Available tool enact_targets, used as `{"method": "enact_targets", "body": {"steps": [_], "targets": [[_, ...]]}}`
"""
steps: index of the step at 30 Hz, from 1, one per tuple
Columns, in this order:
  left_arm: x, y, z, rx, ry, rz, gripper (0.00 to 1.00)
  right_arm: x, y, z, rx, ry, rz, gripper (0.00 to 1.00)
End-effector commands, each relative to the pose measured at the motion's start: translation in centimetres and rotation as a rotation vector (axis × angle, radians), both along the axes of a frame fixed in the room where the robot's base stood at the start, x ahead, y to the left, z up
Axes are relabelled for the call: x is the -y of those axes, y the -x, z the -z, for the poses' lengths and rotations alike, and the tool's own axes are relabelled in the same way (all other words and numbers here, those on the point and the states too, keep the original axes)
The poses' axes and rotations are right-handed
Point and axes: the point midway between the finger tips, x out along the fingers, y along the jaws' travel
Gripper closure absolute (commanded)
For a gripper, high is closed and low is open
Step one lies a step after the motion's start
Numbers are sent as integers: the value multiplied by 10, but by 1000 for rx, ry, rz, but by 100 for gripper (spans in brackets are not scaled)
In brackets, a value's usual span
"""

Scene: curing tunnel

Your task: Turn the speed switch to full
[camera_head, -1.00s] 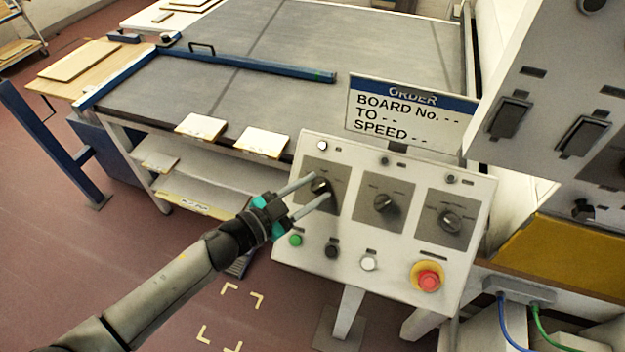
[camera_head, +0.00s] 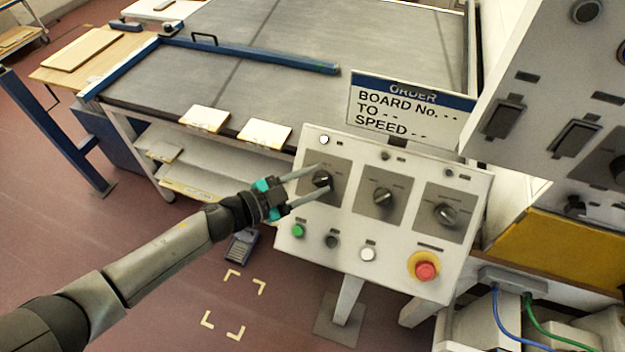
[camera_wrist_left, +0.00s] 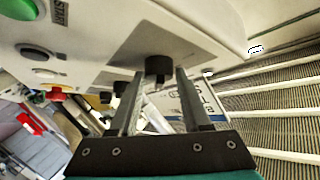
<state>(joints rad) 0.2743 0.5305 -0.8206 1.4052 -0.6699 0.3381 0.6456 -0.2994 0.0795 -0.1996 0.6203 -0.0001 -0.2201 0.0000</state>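The white control panel (camera_head: 340,262) carries three black rotary switches on grey plates: a left one (camera_head: 321,178), a middle one (camera_head: 382,196) and a right one (camera_head: 445,214). Their labels are too small to read, so I cannot tell which is the speed switch. My left gripper (camera_head: 325,178) reaches the left switch with its fingers apart, one on each side. In the left wrist view the black knob (camera_wrist_left: 158,68) sits between the open fingertips (camera_wrist_left: 160,76), with gaps visible beside it. My right gripper is not in view.
A row of buttons lies below the switches: green (camera_head: 298,231), black (camera_head: 332,241), white (camera_head: 367,254) and a red emergency stop (camera_head: 426,270). An order sign (camera_head: 410,108) stands behind the panel. A grey conveyor table (camera_head: 160,85) is beyond. A switch cabinet (camera_head: 545,80) overhangs at right.

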Motion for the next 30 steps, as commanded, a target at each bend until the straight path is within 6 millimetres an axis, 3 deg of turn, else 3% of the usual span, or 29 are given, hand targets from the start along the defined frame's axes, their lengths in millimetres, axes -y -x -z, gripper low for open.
{"method": "enact_targets", "body": {"steps": [1,7,20,30], "targets": [[0,0,-1,2,0,0,46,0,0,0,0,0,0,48],[0,0,0,0,0,0,25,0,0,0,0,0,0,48],[-2,2,1,-2,-1,-1,25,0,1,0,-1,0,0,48],[-43,32,-8,-3,-5,0,25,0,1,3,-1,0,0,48]]}}
